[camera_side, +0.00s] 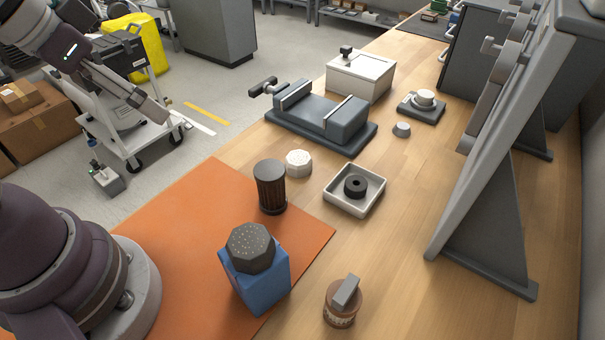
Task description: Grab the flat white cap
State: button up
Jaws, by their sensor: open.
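A white round cap (299,163) with a ridged rim lies on the wooden bench, just behind and right of a dark ribbed cylinder (270,187). It is the thing that best matches the flat white cap. My gripper (158,110) is at the upper left, over the floor side of the bench. It is open and empty, well apart from the white cap and to its left. Nothing hides the cap's top; the dark cylinder stands close to its left side.
A square tray (375,205) with a black ring stands right of the cap. A grey vise (320,118) lies behind it. A blue block (254,283) with a dark octagonal top and a brown jar (341,306) stand in front. A tall grey panel (500,140) borders the right.

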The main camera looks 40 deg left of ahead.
jog(key=shift+w, duration=0.1)
jog(key=m+g+h, duration=0.1)
jog(key=m+g, duration=0.3)
jog(key=m, duration=0.3)
send_over(298, 157)
jog(key=f, duration=1.1)
jog(key=shift+a, duration=0.2)
jog(key=f, duration=1)
jog(key=shift+d+f, duration=0.1)
jog(key=shift+d, duration=0.15)
jog(key=c, duration=1.2)
